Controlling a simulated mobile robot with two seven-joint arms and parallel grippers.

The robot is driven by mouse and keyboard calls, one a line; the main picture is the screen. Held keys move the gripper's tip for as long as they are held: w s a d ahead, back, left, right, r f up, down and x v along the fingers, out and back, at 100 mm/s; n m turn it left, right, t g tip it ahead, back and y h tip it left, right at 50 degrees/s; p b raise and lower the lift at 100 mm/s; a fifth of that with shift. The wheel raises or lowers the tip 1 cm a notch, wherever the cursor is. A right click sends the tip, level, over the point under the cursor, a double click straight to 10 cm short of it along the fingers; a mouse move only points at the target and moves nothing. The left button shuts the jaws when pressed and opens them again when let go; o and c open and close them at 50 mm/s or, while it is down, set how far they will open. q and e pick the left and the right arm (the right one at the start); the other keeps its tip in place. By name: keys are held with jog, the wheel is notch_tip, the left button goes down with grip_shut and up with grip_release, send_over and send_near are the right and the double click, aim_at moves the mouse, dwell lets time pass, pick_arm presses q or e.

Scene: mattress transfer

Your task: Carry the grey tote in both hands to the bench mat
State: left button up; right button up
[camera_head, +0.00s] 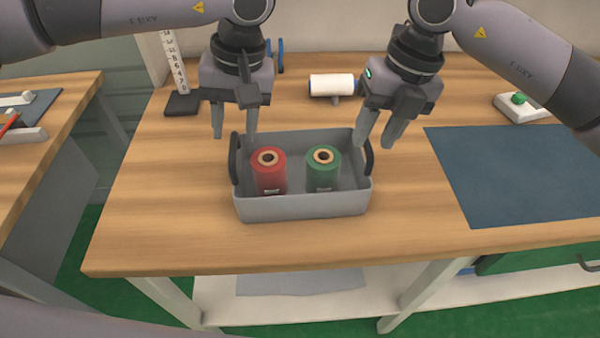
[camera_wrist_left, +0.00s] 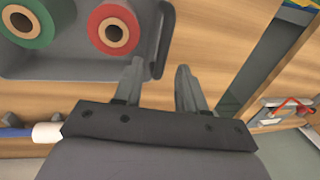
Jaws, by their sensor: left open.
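The grey tote (camera_head: 305,207) stands on the wooden bench, left of the dark blue bench mat (camera_head: 525,180). It holds a red spool (camera_head: 268,180) and a green spool (camera_head: 323,178), both upright. Dark handles stand at its left (camera_head: 235,160) and right (camera_head: 369,160) ends. My left gripper (camera_head: 235,136) is open and empty above the left handle. In the left wrist view its spread fingers (camera_wrist_left: 158,75) are near the edge of the tote (camera_wrist_left: 75,62). My right gripper (camera_head: 376,142) is open, its fingers apart near the right handle.
A white roll (camera_head: 332,86) lies behind the tote, and a ruler stand (camera_head: 182,103) is at the back left. A white box with a green button (camera_head: 520,106) stands behind the mat. The mat is bare where visible. Another table (camera_head: 60,130) is at far left.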

aim_at(234, 137)
pick_arm(q)
jog(key=shift+a+f, duration=0.2)
jog(key=shift+f, duration=0.75)
jog(key=shift+a+f, duration=0.15)
jog(key=shift+f, duration=0.8)
pick_arm(e)
jog(key=shift+a+f, duration=0.2)
jog(key=shift+f, duration=0.75)
jog(key=shift+a+f, duration=0.2)
jog(key=shift+f, duration=0.75)
pick_arm(q)
grip_shut()
pick_arm(e)
grip_shut()
pick_arm(q)
jog(key=shift+r, duration=0.1)
pick_arm(e)
jog(key=shift+r, duration=0.1)
